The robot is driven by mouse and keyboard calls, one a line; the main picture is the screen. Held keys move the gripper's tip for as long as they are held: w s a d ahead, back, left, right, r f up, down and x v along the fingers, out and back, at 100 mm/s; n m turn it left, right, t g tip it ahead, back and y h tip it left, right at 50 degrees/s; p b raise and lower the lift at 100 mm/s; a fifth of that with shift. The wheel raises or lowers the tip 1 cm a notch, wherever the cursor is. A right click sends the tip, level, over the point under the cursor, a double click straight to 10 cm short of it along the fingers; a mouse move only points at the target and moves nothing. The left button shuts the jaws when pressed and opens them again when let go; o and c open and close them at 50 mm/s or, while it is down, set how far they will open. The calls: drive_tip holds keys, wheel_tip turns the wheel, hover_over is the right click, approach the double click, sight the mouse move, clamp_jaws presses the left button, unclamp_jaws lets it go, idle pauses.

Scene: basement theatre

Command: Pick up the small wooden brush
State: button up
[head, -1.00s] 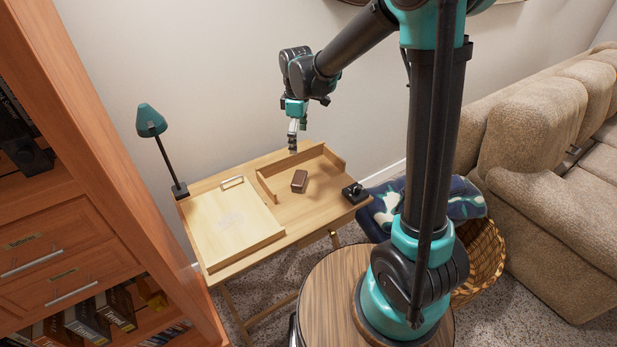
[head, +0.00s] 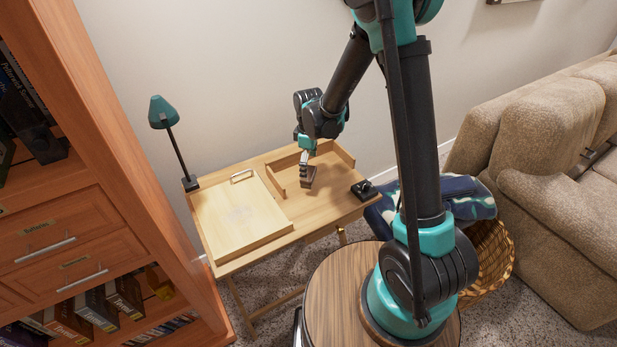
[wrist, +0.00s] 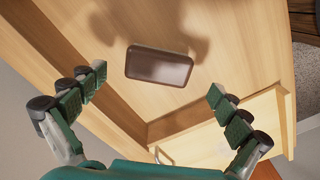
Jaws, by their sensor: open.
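The small wooden brush shows as a dark brown block with rounded corners in the wrist view (wrist: 158,66). It lies on the light wooden desk (head: 325,208). In the head view the brush (head: 311,180) is partly hidden by my gripper (head: 307,167), which is low over the desk. In the wrist view my gripper (wrist: 157,81) is open, with one green-padded finger to each side of the brush and nothing between them held. The brush appears below the fingertips; I cannot tell the exact height gap.
A raised drawing board (head: 240,221) fills the desk's left part. A low wooden divider (wrist: 195,112) borders the brush's area. A black object (head: 365,190) sits at the desk's right edge. A teal lamp (head: 163,113) stands at the back left.

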wheel_tip(320, 180, down, 4)
drive_tip(key=shift+w+a+f, duration=0.1)
drive_tip(key=c, duration=1.3)
wheel_tip(320, 180, up, 20)
drive_tip(key=shift+r, duration=0.1)
